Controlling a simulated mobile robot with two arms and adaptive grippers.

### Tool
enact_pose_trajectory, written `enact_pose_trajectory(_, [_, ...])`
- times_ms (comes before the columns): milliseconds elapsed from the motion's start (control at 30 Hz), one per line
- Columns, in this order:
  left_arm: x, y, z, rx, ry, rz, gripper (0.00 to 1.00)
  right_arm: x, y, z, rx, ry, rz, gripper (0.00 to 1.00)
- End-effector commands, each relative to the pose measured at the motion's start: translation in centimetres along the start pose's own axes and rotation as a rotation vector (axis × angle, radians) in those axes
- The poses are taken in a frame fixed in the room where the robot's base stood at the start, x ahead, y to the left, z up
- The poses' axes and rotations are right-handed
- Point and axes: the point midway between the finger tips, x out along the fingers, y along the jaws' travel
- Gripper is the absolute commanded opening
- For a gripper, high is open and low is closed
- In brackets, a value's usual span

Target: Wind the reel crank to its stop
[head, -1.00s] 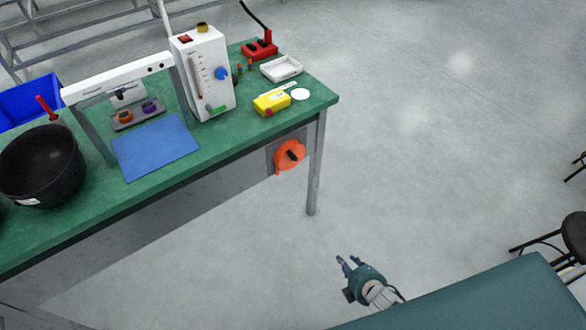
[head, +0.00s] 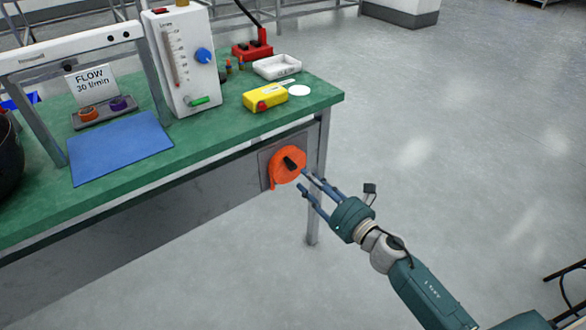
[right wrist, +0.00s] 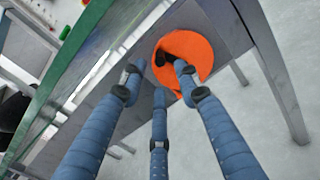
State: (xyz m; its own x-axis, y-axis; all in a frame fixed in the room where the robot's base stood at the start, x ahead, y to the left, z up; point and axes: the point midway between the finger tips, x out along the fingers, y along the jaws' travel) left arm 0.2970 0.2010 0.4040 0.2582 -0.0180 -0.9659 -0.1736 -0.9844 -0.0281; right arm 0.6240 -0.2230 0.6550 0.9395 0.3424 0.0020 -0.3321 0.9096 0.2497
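The orange reel (head: 286,168) is mounted on a grey plate on the bench's front face, near its right end. Its black crank knob (head: 294,164) sticks out from the disc. My right gripper (head: 306,181) is open, with its fingers spread just in front of and to the right of the reel. In the right wrist view the reel (right wrist: 186,62) lies beyond the fingertips (right wrist: 155,80), and the dark crank (right wrist: 162,57) shows at the disc's left side, partly near a finger. I cannot tell whether any finger touches it. My left gripper is not in view.
The green bench top (head: 215,140) overhangs the reel. A bench leg (head: 316,215) stands just right of it. A yellow device (head: 265,97), white tray (head: 277,66), flow meter (head: 183,60) and blue mat (head: 120,148) are on top.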

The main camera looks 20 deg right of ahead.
Motion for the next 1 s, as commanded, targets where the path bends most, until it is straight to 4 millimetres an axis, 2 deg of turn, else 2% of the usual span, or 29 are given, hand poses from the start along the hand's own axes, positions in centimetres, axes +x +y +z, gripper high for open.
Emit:
enact_pose_trajectory(33, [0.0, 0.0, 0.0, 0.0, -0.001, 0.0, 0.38, 1.1, 0.0, 0.2, 0.001, -0.003, 0.0, 0.32])
enact_pose_trajectory(200, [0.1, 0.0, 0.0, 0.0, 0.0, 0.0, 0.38, 4.4, 0.0, 0.1, 0.003, -0.002, 0.0, 0.32])
enact_pose_trajectory(400, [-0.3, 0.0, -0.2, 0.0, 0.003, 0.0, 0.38, 7.1, -0.1, -0.1, 0.005, 0.0, -0.001, 0.32])
enact_pose_trajectory(567, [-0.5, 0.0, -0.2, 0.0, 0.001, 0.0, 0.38, 7.9, -0.1, -0.1, 0.005, 0.001, -0.001, 0.32])
enact_pose_trajectory(800, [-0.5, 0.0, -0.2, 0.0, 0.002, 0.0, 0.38, 8.0, 0.0, -0.1, 0.005, 0.001, -0.001, 0.32])
enact_pose_trajectory(833, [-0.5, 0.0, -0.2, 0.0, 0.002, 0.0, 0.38, 8.0, 0.0, -0.1, 0.005, 0.001, -0.001, 0.3])
enact_pose_trajectory(1000, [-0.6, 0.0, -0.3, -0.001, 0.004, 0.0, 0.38, 7.9, -0.1, -0.1, 0.005, 0.001, -0.002, 0.0])
